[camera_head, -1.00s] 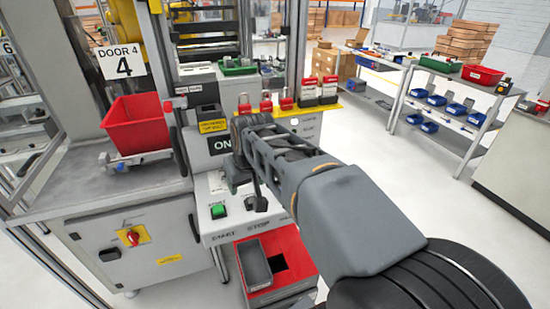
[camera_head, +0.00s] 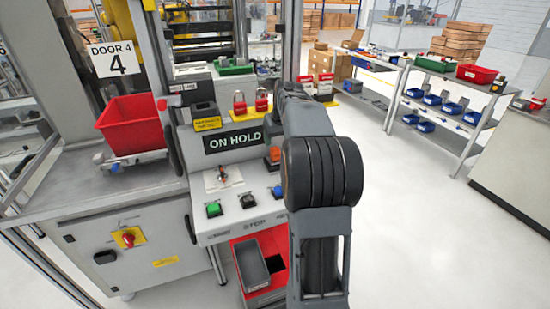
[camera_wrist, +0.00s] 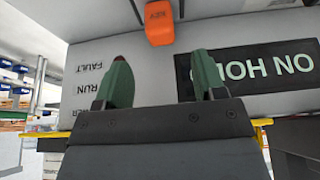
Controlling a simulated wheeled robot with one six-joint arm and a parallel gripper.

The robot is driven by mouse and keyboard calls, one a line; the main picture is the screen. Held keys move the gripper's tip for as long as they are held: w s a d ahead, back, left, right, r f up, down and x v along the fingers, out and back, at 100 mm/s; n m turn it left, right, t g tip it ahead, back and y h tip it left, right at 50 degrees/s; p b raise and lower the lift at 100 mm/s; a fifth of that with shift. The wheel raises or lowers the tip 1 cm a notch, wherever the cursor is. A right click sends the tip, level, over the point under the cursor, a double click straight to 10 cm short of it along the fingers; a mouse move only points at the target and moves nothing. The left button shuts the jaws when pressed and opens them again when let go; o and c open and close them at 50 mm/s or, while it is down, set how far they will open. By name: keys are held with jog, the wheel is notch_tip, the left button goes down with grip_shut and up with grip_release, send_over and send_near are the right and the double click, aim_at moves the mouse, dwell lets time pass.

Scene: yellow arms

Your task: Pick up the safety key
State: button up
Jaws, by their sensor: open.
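The safety key appears as an orange tag with lettering (camera_wrist: 158,22) on the grey panel face in the wrist view, which shows the panel upside down. In the head view a small orange part of it shows (camera_head: 273,154) just right of the ON HOLD display (camera_head: 234,141), partly behind my arm. My gripper (camera_wrist: 162,82) is open and empty, its two green fingertips apart. The key lies beyond the fingertips, between their lines, and is not touched. The gripper itself is hidden behind my arm in the head view.
The sloped panel has a green button (camera_head: 214,209), a black button (camera_head: 248,201) and a small switch (camera_head: 222,174). Red padlocks (camera_head: 262,100) stand on a yellow ledge above. A red bin (camera_head: 132,124) sits at left. Open floor lies at right.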

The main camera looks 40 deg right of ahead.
aim_at(275, 148)
jog(key=shift+a+p+x, duration=0.2)
jog(key=shift+p+x, duration=0.25)
jog(key=shift+x, duration=3)
jog(key=shift+s, duration=0.15)
jog(key=c, duration=1)
jog(key=shift+c, duration=0.2)
